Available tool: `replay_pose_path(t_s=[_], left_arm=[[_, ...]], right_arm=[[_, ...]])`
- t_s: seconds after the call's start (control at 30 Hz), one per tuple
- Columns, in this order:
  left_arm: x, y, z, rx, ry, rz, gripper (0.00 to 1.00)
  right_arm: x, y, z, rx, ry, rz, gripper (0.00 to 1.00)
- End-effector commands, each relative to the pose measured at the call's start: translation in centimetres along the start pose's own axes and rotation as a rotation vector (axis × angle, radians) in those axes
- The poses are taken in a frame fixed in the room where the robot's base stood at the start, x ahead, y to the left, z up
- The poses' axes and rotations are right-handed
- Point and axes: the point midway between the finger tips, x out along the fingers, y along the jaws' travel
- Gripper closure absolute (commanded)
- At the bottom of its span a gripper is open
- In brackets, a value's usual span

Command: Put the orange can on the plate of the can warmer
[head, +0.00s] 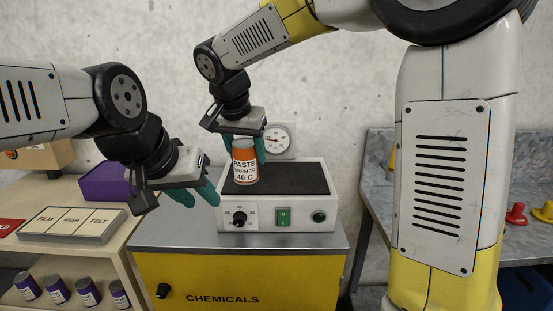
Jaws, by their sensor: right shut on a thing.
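The orange can (245,163), with a white label reading "PASTE WARM TO 40 C", is upright over the left part of the dark plate (298,178) of the can warmer (262,213). My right gripper (245,146) is shut on the can from above, one teal finger on each side of its upper part. I cannot tell whether the can's base touches the plate or is just above it. My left gripper (196,196) is empty beside the warmer's left side, its teal fingers apart.
The warmer stands on a yellow chemicals cabinet (230,280) and has a knob, a green switch and a green button in front. A gauge (277,139) is behind it. A shelf unit (75,254) with purple cans is left; a grey table (510,238) is right.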

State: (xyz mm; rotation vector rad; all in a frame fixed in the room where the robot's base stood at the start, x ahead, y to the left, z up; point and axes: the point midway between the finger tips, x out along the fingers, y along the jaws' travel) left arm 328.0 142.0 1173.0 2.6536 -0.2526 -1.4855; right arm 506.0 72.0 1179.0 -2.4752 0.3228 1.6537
Motion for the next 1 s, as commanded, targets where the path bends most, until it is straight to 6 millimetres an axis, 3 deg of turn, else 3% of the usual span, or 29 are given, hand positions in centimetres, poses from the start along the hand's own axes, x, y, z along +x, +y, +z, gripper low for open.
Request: replay_pose_path(t_s=[0.2,0.4,0.73,0.9,1.0], left_arm=[[0.0,0.0,0.0,0.0,0.0,0.0,0.64],[0.0,0.0,0.0,0.0,0.0,0.0,0.64],[0.0,0.0,0.0,0.0,0.0,0.0,0.64],[0.0,0.0,0.0,0.0,0.0,0.0,0.64],[0.0,0.0,0.0,0.0,0.0,0.0,0.64]], right_arm=[[2.7,2.1,-5.1,0.006,0.001,0.002,1.0],[4.5,3.5,-8.4,0.003,0.001,0.001,1.0],[5.9,4.5,-10.7,0.001,0.001,0.001,1.0],[8.4,4.4,-9.3,-0.002,0.0,0.001,1.0],[8.9,4.3,-9.1,-0.001,0.002,-0.001,1.0]])
